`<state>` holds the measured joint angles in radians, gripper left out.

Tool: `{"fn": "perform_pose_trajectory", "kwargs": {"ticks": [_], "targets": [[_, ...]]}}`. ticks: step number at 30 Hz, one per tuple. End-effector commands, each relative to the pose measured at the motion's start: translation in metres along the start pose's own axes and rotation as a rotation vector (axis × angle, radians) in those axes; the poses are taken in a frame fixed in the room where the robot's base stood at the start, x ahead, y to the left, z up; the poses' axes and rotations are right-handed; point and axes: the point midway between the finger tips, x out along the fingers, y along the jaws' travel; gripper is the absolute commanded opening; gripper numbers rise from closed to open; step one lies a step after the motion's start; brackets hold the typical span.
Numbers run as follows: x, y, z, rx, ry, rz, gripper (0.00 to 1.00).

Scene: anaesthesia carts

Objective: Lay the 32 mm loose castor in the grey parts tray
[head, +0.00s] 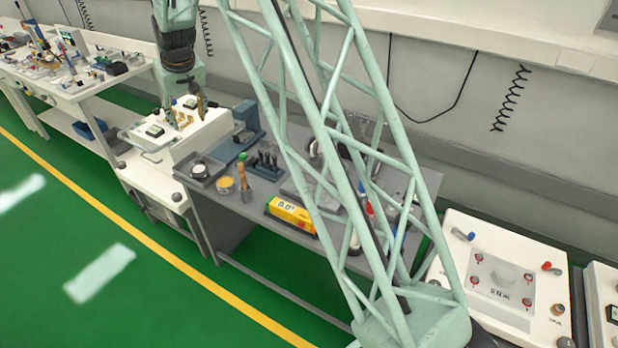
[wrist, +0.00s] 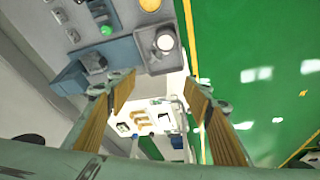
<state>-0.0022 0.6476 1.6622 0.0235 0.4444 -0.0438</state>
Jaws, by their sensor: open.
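The grey parts tray (head: 214,181) sits at the left end of the grey bench. A small round dark-and-pale piece (head: 199,170) lies in it; I cannot tell whether it is a castor. The tray (wrist: 149,57) also shows at the top of the wrist view, with the pale round piece (wrist: 165,41) inside. My gripper (head: 187,110) is open over the white cart, left of and beyond the tray. Its spread fingers (wrist: 160,83) show nothing between them. I cannot pick out the 32 mm castor for certain.
The white cart (head: 154,174) carries a dark-faced device (head: 154,131) and small yellow pieces. On the grey bench (head: 225,210) are a blue vice (head: 248,118), a yellow roll (head: 226,186), a green-topped tool (head: 243,170) and a yellow box (head: 291,215). Green floor lies in front.

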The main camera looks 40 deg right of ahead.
Motion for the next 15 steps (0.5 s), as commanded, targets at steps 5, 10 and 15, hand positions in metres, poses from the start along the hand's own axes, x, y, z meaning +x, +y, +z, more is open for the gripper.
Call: {"fn": "perform_pose_trajectory", "kwargs": {"ticks": [5, 10, 15], "targets": [[-0.046, -0.001, 0.012, 0.001, 0.001, 0.000, 0.46], [-0.086, -0.001, 0.027, 0.002, -0.003, 0.000, 0.46], [-0.124, -0.002, 0.044, 0.003, -0.005, 0.000, 0.46]]}}
